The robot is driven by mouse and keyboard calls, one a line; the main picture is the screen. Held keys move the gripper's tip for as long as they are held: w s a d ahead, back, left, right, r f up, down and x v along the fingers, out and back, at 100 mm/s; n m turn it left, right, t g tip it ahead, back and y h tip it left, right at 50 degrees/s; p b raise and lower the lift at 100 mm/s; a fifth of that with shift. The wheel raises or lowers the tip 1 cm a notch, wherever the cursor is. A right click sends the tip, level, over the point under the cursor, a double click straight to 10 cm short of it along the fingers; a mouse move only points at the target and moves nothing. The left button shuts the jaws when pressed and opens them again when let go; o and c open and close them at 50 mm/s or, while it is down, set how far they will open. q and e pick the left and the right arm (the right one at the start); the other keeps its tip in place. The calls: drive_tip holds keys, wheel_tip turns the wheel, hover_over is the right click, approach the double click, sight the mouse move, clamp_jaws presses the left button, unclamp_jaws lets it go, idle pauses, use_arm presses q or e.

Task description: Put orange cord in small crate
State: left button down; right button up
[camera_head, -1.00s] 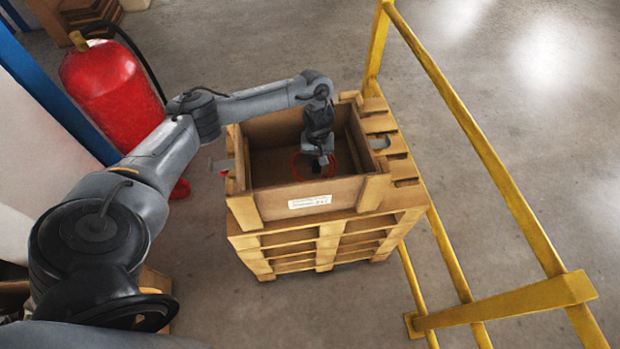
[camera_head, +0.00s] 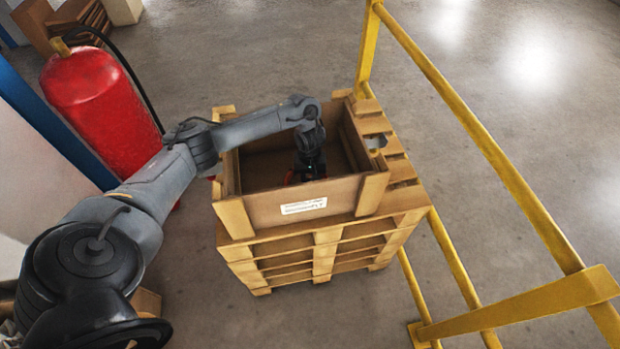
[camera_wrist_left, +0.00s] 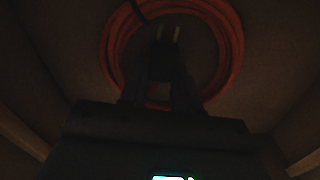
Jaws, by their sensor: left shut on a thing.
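The small wooden crate (camera_head: 262,211) stands open with a white label on its front. My left gripper (camera_head: 309,172) reaches straight down inside it, and its tips are hidden behind the front wall in the head view. In the left wrist view, the orange cord (camera_wrist_left: 232,50) is a reddish coil around and beyond the fingers, dark in shadow. My left gripper also shows there (camera_wrist_left: 160,85), shut on a dark plug-like part of the cord with two pale pins. A bit of red cord shows low in the crate in the head view. My right gripper is out of view.
The crate sits on stacked wooden pallets (camera_head: 327,237). A red fire extinguisher (camera_head: 100,110) stands at the left. A yellow railing (camera_head: 480,140) runs along the right side. The grey floor beyond the pallets is open.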

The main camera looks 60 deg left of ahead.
use_arm(q)
drive_tip(key=c, duration=0.8)
unclamp_jaws()
drive_tip(key=shift+f, duration=0.1)
drive_tip(key=shift+r, duration=0.35)
wheel_tip(320, 180, up, 12)
drive_tip(key=p, duration=0.8)
drive_tip(key=shift+f+p, duration=0.2)
drive_tip(key=shift+p, duration=0.2)
